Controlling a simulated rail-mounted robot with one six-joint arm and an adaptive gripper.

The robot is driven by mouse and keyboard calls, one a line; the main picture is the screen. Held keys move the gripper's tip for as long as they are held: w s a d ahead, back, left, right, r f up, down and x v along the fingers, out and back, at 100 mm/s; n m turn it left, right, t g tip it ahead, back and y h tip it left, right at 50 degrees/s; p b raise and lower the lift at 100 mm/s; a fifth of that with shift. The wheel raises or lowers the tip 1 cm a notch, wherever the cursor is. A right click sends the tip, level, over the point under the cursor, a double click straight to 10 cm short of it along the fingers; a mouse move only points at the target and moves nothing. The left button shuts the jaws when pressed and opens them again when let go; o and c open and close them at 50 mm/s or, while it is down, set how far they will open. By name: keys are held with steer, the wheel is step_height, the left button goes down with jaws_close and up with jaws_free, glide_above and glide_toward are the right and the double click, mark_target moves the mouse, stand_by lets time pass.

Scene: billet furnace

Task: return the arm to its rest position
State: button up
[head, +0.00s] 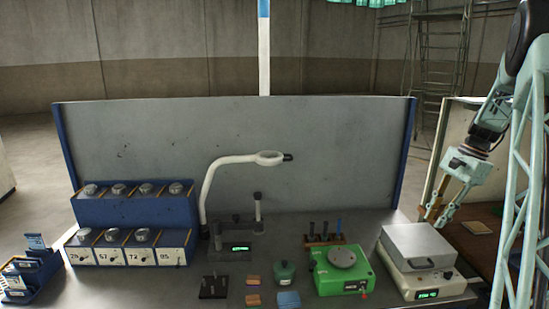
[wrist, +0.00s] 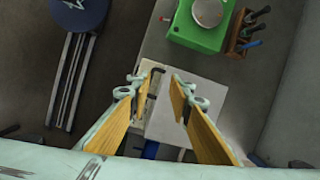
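My gripper (head: 433,214) is at the right of the head view, pointing down, above and beside the right rear corner of the white device with a grey lid (head: 416,243). In the wrist view my gripper (wrist: 156,88) shows two yellow-faced fingers spread apart, with nothing held between them. The pale top of a box-shaped thing (wrist: 185,112) lies below and between the fingers. I cannot tell from the pictures whether the fingers touch it.
A green device (head: 343,270) with a round plate and a tool rack (head: 324,240) stand left of the white device. A white-armed magnifier lamp (head: 209,185), blue bins (head: 135,212) and small blocks occupy the bench.

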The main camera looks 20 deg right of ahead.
steer(key=s+a+r+n+h+b, duration=0.15)
steer(key=a+r, duration=0.25)
steer(key=a, duration=0.5)
steer(key=s+a+r+n+b, duration=0.1)
steer(key=a+r+n, duration=0.25)
steer(key=a, duration=0.45)
steer(key=s+a+r+n+b, duration=0.1)
steer(key=a+r+b, duration=0.1)
steer(key=a+r, duration=0.5)
steer(key=s+a+n+h+b, duration=0.1)
steer(key=s+a+n, duration=0.1)
steer(key=s+a, duration=0.5)
steer(key=s+a+n+b, duration=0.1)
steer(key=s+a+n, duration=0.2)
steer(key=a, duration=0.7)
steer(key=s+a+f+n+t+b, duration=0.1)
steer(key=s+a+f+n+b, duration=0.1)
steer(key=s+a, duration=0.5)
steer(key=s+a+f+n+t+b, duration=0.2)
steer(key=s+a+f+n, duration=0.3)
steer(key=s, duration=0.9)
steer(key=shift+s+a+f+b, duration=0.3)
steer(key=shift+a+b, duration=0.25)
steer(key=shift+a, duration=0.3)
steer(key=shift+w+h, duration=0.1)
steer(key=shift+h, duration=0.15)
